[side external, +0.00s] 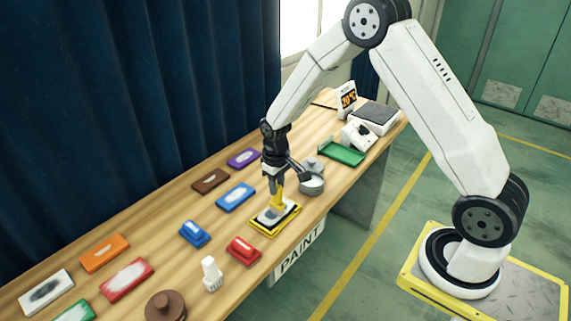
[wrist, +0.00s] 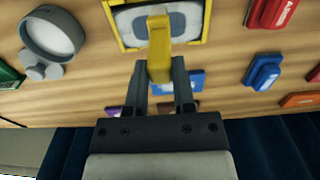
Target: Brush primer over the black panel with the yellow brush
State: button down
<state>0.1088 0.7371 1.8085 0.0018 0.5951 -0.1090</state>
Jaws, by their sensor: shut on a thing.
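My gripper (side external: 276,186) is shut on the yellow brush (side external: 278,202), which points down over the panel in the yellow frame. The brush (wrist: 159,48) stands between my gripper's fingers (wrist: 160,80) in the wrist view. The panel (side external: 268,216) lies flat in its yellow frame; it shows dark edges, a broad whitish area and a darker grey middle in the wrist view (wrist: 126,20). The brush tip is over this panel; I cannot tell if it touches. A grey round pot (side external: 313,187) with a pale inside stands just beyond the frame; it also shows in the wrist view (wrist: 53,34).
A red block (side external: 243,250), a blue block (side external: 195,234) and a blue panel (side external: 236,197) lie near the frame. A white bottle (side external: 211,275) stands at the front edge. Several coloured panels lie to the left. A green tray (side external: 342,153) is beyond the pot.

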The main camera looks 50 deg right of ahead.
jog(key=shift+d, duration=3.1)
notch_tip(320, 180, up, 8)
